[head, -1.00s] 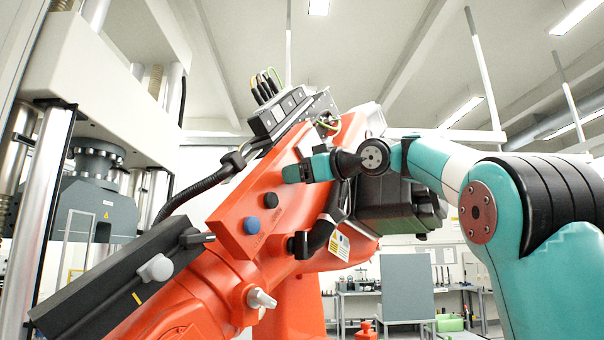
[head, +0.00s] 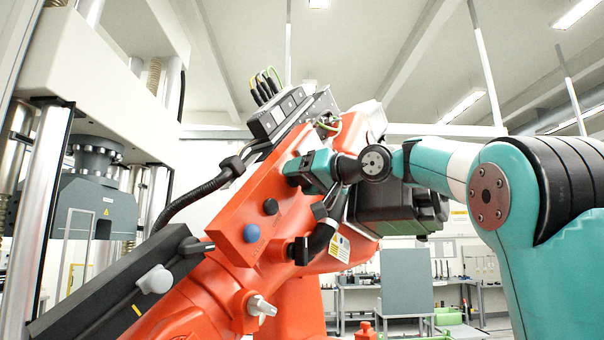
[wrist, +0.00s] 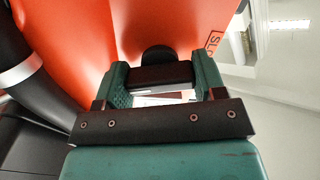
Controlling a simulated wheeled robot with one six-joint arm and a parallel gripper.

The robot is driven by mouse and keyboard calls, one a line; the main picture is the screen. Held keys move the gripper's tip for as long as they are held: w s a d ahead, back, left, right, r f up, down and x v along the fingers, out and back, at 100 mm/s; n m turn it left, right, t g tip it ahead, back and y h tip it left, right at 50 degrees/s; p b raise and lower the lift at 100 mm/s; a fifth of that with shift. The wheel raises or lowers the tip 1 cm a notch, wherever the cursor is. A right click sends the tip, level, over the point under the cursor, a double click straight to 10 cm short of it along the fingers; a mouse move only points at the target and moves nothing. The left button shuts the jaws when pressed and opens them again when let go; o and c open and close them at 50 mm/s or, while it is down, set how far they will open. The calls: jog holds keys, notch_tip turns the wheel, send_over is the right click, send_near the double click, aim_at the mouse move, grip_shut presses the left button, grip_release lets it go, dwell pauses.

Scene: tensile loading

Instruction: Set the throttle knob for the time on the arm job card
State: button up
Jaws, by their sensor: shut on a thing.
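My gripper (wrist: 160,78) is seen from behind in the wrist view, with one teal finger on each side. A black knob (wrist: 157,54) with a rounded top shows at and between the fingertips, against an orange surface; the gripper is shut on it. A label beginning "SL" (wrist: 214,42) is on the orange surface to the right. In the head view my gripper (head: 296,170) reaches the upper part of the orange arm (head: 285,205) from the right and hides the knob. I cannot make out a job card or any time setting.
A blue button (head: 251,232) and a black button (head: 270,206) sit below on the orange arm. A dark box with a grey knob (head: 155,279) is at lower left. A black cable (head: 195,196) loops at left. The test frame column (head: 46,200) stands far left.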

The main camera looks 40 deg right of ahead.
jog(key=shift+m+p, duration=0.55)
jog(key=shift+m, duration=1.05)
jog(key=o, duration=0.9)
jog(key=shift+s, duration=0.1)
